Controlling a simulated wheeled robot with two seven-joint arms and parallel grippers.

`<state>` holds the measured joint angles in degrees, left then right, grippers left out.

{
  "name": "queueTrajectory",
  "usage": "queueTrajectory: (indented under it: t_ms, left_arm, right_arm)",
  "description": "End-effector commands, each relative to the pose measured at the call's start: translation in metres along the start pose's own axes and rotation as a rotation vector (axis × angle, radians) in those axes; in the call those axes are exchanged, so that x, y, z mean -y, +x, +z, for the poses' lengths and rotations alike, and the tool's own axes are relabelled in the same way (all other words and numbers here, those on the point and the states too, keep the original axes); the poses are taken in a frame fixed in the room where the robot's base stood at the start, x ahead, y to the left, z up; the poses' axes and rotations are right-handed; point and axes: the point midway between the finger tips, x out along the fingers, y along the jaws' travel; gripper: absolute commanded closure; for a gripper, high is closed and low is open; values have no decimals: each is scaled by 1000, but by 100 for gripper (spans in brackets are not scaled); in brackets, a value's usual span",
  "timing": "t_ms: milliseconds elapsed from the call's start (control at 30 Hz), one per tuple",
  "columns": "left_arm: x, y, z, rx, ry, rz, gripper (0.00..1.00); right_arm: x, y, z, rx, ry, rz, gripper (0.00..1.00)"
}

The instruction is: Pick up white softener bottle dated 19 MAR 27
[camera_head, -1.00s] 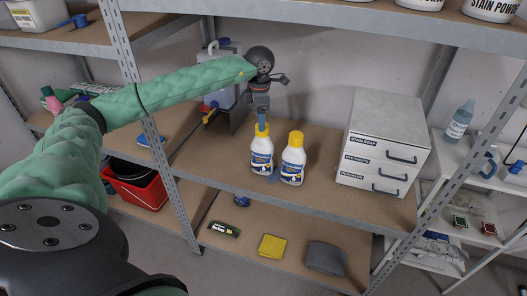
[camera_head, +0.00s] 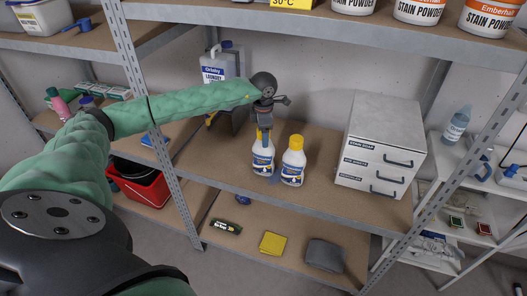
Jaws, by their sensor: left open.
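Two white bottles with yellow caps and blue labels stand upright side by side on the middle shelf (camera_head: 345,196). The left bottle (camera_head: 262,160) is directly below my left gripper (camera_head: 264,134), whose fingers point down around its cap. The gripper is open, and its fingers hide most of that cap. The right bottle (camera_head: 293,164) stands close beside it, with its yellow cap clear. The dates on both bottles are too small to read. My right gripper is not in view.
A white drawer unit (camera_head: 383,135) stands on the shelf to the right. A large laundry jug (camera_head: 220,66) stands behind the arm. The upper shelf edge (camera_head: 330,24) runs above, with stain powder tubs (camera_head: 420,10) on it. A shelf post (camera_head: 150,120) stands left of the bottles.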

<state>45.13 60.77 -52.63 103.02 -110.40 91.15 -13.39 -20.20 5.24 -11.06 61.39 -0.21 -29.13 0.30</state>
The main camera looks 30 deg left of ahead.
Motion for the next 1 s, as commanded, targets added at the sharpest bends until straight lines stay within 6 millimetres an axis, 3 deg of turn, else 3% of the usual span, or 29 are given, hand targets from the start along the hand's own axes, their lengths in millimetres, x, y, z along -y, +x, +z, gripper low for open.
queueTrajectory:
  t_ms: [300,667,1000]
  left_arm:
    - [0,3,0,0,0,0,30]
    - [0,2,0,0,0,0,100]
    - [0,1,0,2,0,2,100]
  right_arm:
    - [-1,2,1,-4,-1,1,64]
    - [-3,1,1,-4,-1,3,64]
    - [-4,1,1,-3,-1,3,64]
